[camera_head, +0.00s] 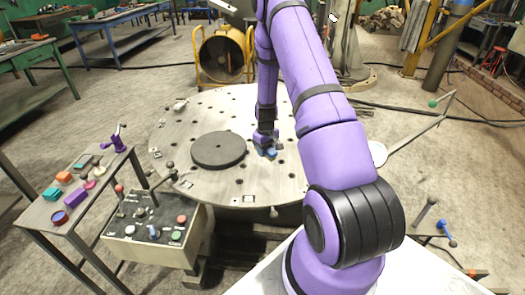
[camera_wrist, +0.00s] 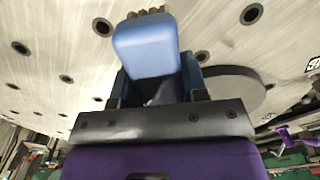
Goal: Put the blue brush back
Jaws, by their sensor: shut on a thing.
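The blue brush shows large in the wrist view (camera_wrist: 146,45), with a light blue block-shaped body and brown bristles at its far end. My gripper (camera_wrist: 155,88) is shut on it, with a dark jaw on each side. In the head view my gripper (camera_head: 265,148) points down just above the round perforated metal table (camera_head: 205,118), right of a dark disc (camera_head: 218,150). A small blue bit of the brush (camera_head: 270,153) shows at the fingertips. I cannot tell whether the brush touches the table.
A side table (camera_head: 88,205) at the left carries several small coloured items and a purple clamp-like thing (camera_head: 119,139). A control box (camera_head: 150,235) with levers and buttons stands beside it. A yellow-framed drum fan (camera_head: 222,55) stands behind the round table.

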